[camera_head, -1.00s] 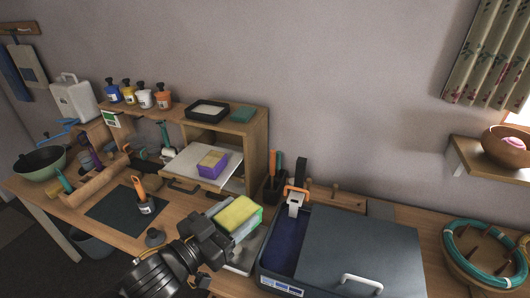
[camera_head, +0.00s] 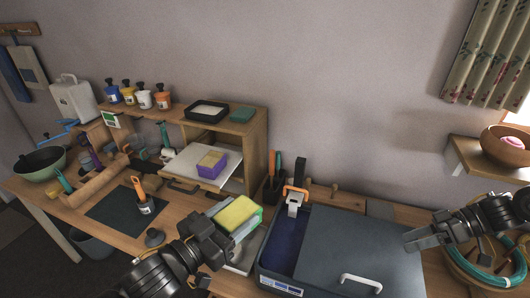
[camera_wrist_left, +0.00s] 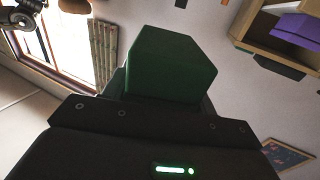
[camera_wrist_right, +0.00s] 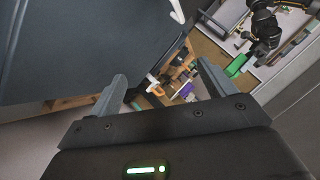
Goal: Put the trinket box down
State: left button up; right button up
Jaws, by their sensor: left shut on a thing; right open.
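The trinket box, green with a yellow top (camera_head: 237,212), is held by my left gripper (camera_head: 224,232), which is shut on it above the worktop in the head view. Its green side (camera_wrist_left: 168,65) fills the middle of the left wrist view. It also shows small and green in the right wrist view (camera_wrist_right: 236,66). The gap under the box is hard to judge. My right gripper (camera_head: 410,240) is open and empty, above the right end of the dark lidded case (camera_head: 365,245). Its spread fingers show in the right wrist view (camera_wrist_right: 162,90).
A purple box with a tan top (camera_head: 211,164) sits on a white board (camera_head: 185,160) behind the left gripper. A tool holder (camera_head: 272,190) stands behind the dark case. A teal coil (camera_head: 520,275) lies at far right.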

pick_arm(q)
jog(key=shift+w, duration=0.2)
pick_arm(e)
jog(key=w+a+r+n+g, duration=0.2)
jog(key=w+a+n, duration=0.1)
jog(key=a, duration=0.4)
jog(key=w+a+r+n+g, duration=0.1)
jog(key=w+a+r+n, duration=0.1)
jog(key=w+a+n, duration=0.3)
pick_arm(q)
jog(key=shift+s+a, duration=0.15)
pick_arm(e)
jog(key=n+g+h, duration=0.1)
jog(key=n+h, duration=0.7)
jog(key=n, duration=0.4)
send_near(251, 200)
jog(key=shift+g, duration=0.3)
jog(key=x, duration=1)
jog(key=shift+w+f, duration=0.2)
jog(key=shift+f, duration=0.25)
jog(key=c, duration=0.9)
pick_arm(q)
jog(key=o, duration=1.1)
pick_arm(e)
jog(key=shift+c, duration=1)
